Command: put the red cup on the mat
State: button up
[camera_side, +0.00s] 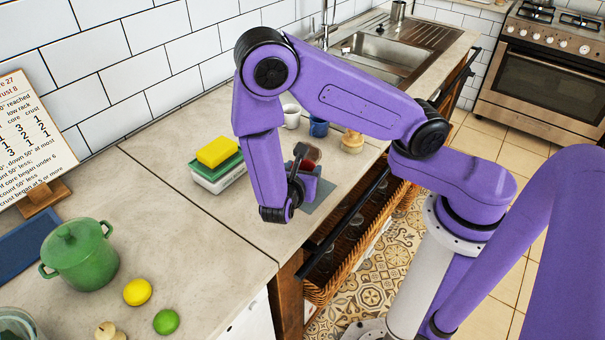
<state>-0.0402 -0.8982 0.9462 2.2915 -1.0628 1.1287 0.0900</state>
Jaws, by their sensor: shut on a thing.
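The red cup (312,155) shows in the side view at my gripper, partly covered by the gripper's dark parts. My gripper (304,163) is shut on the red cup, over the counter near its front edge. The mat (322,194) is a flat blue-grey piece on the counter, just below and to the right of my gripper, and partly hidden by it. I cannot tell whether the cup touches the mat or is held above it.
A white cup (291,116), a blue cup (318,127) and a wooden item (352,141) stand behind the gripper. A yellow, green and white stack (217,165) is to the left. A green pot (80,257), lemon (137,292) and lime (166,322) are at the front left.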

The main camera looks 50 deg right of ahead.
jog(key=shift+f, duration=0.55)
jog(key=shift+f, duration=0.1)
jog(key=o, duration=1.1)
